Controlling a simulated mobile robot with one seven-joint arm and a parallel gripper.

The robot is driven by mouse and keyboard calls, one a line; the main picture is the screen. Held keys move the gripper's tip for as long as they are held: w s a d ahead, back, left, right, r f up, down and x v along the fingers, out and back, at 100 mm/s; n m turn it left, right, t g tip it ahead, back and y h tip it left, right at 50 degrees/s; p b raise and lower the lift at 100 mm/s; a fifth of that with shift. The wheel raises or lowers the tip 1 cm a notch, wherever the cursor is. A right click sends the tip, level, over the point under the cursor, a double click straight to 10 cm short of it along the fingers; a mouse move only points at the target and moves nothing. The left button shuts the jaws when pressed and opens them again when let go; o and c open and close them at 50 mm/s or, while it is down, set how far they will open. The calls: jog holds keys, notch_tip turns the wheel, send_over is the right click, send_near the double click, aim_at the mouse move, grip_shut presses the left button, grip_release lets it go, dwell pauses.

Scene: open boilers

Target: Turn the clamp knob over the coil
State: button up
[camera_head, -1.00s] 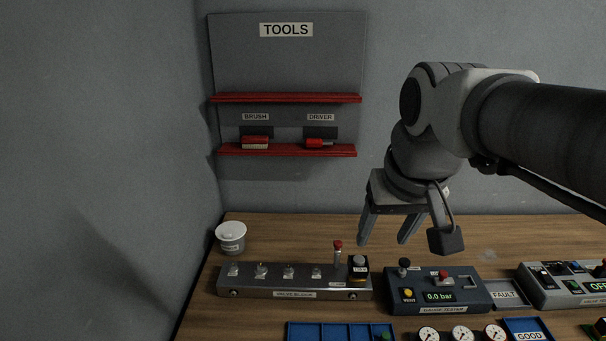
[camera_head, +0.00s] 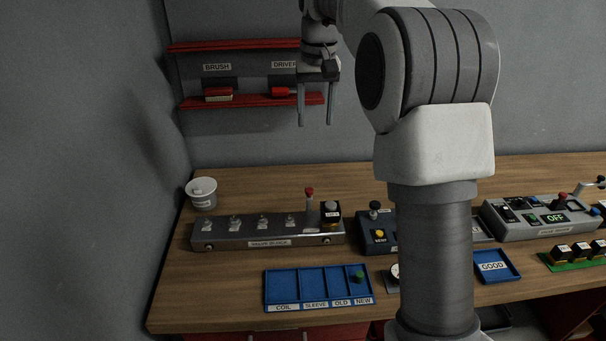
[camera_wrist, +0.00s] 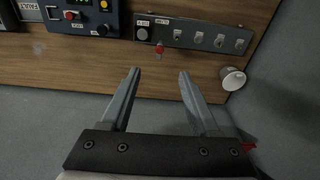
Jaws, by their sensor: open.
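The grey clamp knob (camera_head: 331,206) sits on top of a black coil (camera_head: 330,217) at the right end of the metal valve block (camera_head: 225,241). A red-topped lever (camera_head: 309,191) stands just left of it. My gripper (camera_head: 315,122) is open and empty, fingers pointing down, high above and behind the block near the wall. In the wrist view my open gripper (camera_wrist: 158,72) shows two spread fingers with nothing between them. There the valve block (camera_wrist: 200,38) lies beyond the fingertips, with the red lever top (camera_wrist: 160,48) and the coil end near the middle.
A blue compartment tray (camera_head: 297,290) with a green item lies in front of the block. A white cup (camera_head: 202,193) stands at the back left. The gauge tester (camera_head: 379,236) is close on the right, partly hidden by my arm. Shelves (camera_head: 250,101) hang behind.

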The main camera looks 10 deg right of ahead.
jog(key=g, duration=0.1)
send_over(309, 189)
notch_tip(309, 189, down, 6)
notch_tip(309, 189, down, 18)
jog(key=shift+b, duration=0.5)
jog(key=shift+c, duration=0.4)
grip_shut()
